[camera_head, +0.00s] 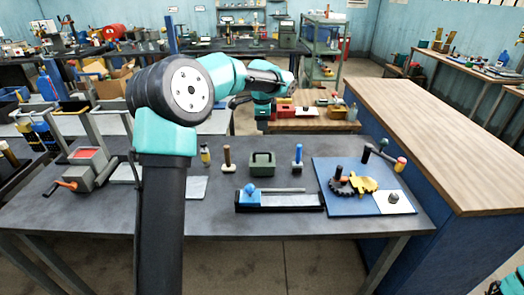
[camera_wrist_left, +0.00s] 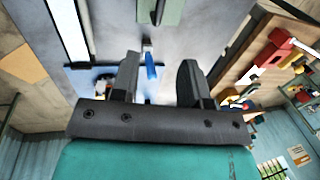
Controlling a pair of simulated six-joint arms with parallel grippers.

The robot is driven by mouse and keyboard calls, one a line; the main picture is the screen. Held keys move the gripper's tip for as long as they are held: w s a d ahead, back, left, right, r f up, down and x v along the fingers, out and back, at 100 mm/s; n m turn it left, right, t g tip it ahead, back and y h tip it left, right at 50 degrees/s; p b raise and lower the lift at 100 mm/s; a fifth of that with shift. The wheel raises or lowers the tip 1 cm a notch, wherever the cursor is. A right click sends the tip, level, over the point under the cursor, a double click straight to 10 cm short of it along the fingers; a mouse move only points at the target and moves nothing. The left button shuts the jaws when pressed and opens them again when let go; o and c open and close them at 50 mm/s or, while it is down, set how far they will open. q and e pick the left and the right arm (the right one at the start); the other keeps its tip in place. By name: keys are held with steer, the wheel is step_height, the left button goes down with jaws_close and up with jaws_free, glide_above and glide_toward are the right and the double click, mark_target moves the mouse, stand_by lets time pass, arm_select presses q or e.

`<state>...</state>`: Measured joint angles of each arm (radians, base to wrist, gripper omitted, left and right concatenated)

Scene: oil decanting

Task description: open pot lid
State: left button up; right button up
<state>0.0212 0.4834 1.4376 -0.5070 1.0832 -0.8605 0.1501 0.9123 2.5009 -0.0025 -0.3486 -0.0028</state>
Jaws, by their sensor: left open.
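No plain round pot shows. A small green box-like container (camera_head: 262,163) with a handle on top stands near the back middle of the grey table (camera_head: 220,215). It looks closed. My left arm rises in front of the table and reaches over toward its far side in the head view. In the left wrist view my left gripper (camera_wrist_left: 158,72) is open, with nothing held between its fingers. A blue-handled tool (camera_wrist_left: 151,66) shows beyond the gap, and part of a green object (camera_wrist_left: 160,12), likely the container, is cut off at the top edge. My right gripper is not in view.
A brown-handled tool (camera_head: 227,158) and the blue-handled tool (camera_head: 297,157) flank the container. In front lies a dark rail with a blue block (camera_head: 250,195). A blue board (camera_head: 340,204) with gears is at right, and a red-crank box (camera_head: 88,168) at left.

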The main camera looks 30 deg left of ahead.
mark_target(262, 152)
arm_select(q)
steer(key=f, duration=0.5)
steer(key=w+a+f, duration=0.1)
steer(key=f, duration=0.3)
steer(key=w+f, duration=0.1)
steer(key=f, duration=0.4)
steer(key=shift+w+a+f, duration=0.25)
steer(key=shift+a+f, duration=0.05)
steer(key=shift+f, duration=0.05)
steer(key=shift+c, duration=0.5)
jaws_close()
